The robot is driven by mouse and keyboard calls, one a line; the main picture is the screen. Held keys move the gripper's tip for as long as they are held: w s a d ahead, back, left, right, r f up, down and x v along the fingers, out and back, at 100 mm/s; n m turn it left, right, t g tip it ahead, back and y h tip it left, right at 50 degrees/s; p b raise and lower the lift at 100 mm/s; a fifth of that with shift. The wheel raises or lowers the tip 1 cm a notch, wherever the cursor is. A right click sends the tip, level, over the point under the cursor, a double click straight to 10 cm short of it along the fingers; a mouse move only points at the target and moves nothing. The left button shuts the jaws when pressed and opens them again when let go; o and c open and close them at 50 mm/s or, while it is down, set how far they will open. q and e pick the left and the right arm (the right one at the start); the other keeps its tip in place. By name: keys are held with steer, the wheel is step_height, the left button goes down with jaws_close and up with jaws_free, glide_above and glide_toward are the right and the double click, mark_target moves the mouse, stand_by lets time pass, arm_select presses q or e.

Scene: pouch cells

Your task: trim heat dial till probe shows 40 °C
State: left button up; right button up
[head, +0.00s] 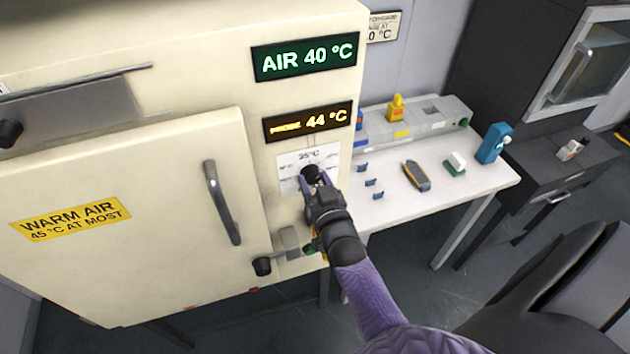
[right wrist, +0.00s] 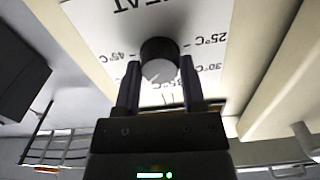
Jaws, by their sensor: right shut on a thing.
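The heat dial (right wrist: 159,62) is a black round knob on a white scale plate (head: 295,160) on the front of the cream cabinet. My right gripper (head: 311,175) is at the dial, its fingers shut on the knob from both sides; the right wrist view shows the two fingers (right wrist: 159,85) too. Marks from 25 °C to 45 °C show around the knob; which mark it points at I cannot tell. The amber probe display (head: 308,121) reads 44 °C. The green air display (head: 306,57) reads AIR 40 °C. My left gripper is not seen.
The cabinet door (head: 130,200) is closed, with a yellow label (head: 70,219) reading WARM AIR 45 °C AT MOST. To the right, a white table (head: 440,195) holds a meter (head: 416,175), a blue bottle (head: 493,143) and small blue pieces.

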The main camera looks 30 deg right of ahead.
steer(key=shift+n, duration=0.3)
jaws_close()
steer(key=n, duration=0.3)
steer(key=shift+n, duration=2)
steer(key=o, duration=1.2)
jaws_free()
